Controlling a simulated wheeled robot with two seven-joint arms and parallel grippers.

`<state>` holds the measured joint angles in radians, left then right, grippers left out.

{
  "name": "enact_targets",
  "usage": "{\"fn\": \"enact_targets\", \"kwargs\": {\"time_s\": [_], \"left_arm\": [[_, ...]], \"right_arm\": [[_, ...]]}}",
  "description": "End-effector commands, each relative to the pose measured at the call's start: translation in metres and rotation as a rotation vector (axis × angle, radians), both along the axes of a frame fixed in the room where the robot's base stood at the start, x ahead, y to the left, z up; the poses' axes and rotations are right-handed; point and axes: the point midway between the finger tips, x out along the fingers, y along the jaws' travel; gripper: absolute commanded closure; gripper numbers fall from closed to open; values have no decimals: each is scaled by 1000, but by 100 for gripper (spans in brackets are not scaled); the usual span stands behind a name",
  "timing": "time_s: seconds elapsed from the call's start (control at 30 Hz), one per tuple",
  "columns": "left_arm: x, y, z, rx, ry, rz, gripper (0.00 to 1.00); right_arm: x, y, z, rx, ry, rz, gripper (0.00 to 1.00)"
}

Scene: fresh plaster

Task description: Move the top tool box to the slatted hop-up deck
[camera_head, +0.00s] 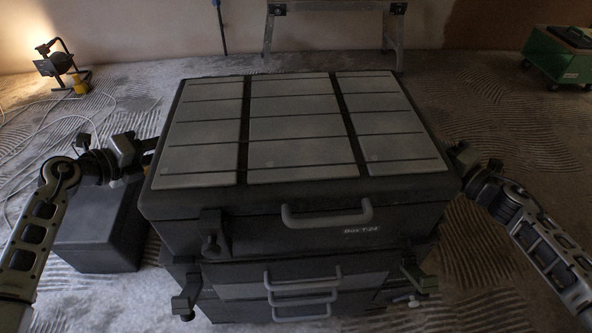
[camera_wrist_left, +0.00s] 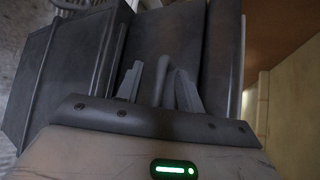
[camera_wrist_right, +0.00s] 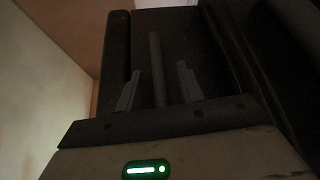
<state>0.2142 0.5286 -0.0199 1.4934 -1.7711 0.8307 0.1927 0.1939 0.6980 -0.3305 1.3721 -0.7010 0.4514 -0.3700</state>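The top tool box (camera_head: 300,218) is a large dark case with grey lid panels, a front handle and a "Box T-24" label. It sits on a stack of similar boxes (camera_head: 245,292) with grey handles. My left gripper (camera_head: 128,155) is at its left side; in the left wrist view its open fingers (camera_wrist_left: 160,85) stand either side of a side handle. My right gripper (camera_head: 462,160) is at its right side; in the right wrist view its open fingers (camera_wrist_right: 158,88) stand apart around a handle bar (camera_wrist_right: 157,65). A metal hop-up (camera_head: 335,6) stands behind; its slats are not distinguishable.
A dark box (camera_head: 100,235) stands on the floor at left. A lit work lamp (camera_head: 58,62) with trailing pale cable is at back left. A green wheeled cart (camera_head: 556,58) is at back right. Dusty floor lies clear between the stack and the hop-up.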

Motion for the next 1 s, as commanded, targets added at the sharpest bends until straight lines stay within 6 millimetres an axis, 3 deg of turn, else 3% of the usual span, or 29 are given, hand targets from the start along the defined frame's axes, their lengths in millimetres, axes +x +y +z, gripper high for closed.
{"fn": "enact_targets", "kwargs": {"time_s": [0.03, 0.1, 0.13, 1.0], "left_arm": [[0, 0, 0, 0, 0, 0, 76], [0, 0, 0, 0, 0, 0, 95], [0, 0, 0, 0, 0, 0, 100], [0, 1, 0, 1, 0, 1, 100]], "right_arm": [[0, 0, 0, 0, 0, 0, 76], [0, 0, 0, 0, 0, 0, 95], [0, 0, 0, 0, 0, 0, 100], [0, -1, 0, -1, 1, -1, 100]]}}
